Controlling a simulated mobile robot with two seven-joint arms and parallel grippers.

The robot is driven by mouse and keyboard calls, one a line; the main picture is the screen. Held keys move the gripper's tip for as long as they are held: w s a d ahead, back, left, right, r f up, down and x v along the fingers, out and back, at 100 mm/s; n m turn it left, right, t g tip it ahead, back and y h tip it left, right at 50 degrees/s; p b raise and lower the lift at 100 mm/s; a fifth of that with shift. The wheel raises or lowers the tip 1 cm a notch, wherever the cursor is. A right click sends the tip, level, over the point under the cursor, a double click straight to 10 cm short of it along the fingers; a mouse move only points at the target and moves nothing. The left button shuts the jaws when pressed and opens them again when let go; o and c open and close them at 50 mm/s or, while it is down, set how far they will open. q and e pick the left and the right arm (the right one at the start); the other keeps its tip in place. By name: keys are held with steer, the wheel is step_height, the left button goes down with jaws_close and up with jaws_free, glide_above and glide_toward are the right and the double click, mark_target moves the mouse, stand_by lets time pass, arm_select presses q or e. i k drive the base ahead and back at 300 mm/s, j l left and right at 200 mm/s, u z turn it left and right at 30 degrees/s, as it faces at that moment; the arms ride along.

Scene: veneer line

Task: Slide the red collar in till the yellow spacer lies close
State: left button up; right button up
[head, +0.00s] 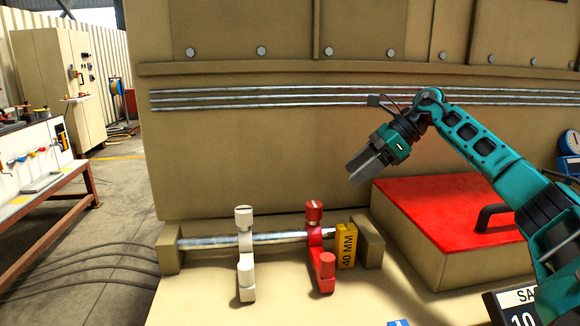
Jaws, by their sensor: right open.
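The red collar (314,237) sits on a horizontal steel rod (277,238), with its arm and knob hanging toward me. The yellow spacer (346,246), marked 40 MM, stands just right of the red collar, between it and the tan right end block (368,240). Any small gap on either side of the spacer is hard to tell. A white collar (244,250) sits further left on the same rod. My right gripper (356,174) is open and empty, above and slightly right of the red collar, clear of it. My left gripper is out of view.
A red-topped box (450,205) with a black handle stands right of the rod, beneath my right arm. A tan machine wall (250,165) rises behind. The left end block (169,250) holds the rod's other end. A workbench (35,160) stands far left.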

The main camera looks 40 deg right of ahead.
mark_target(323, 263)
steer(key=k, duration=1.5)
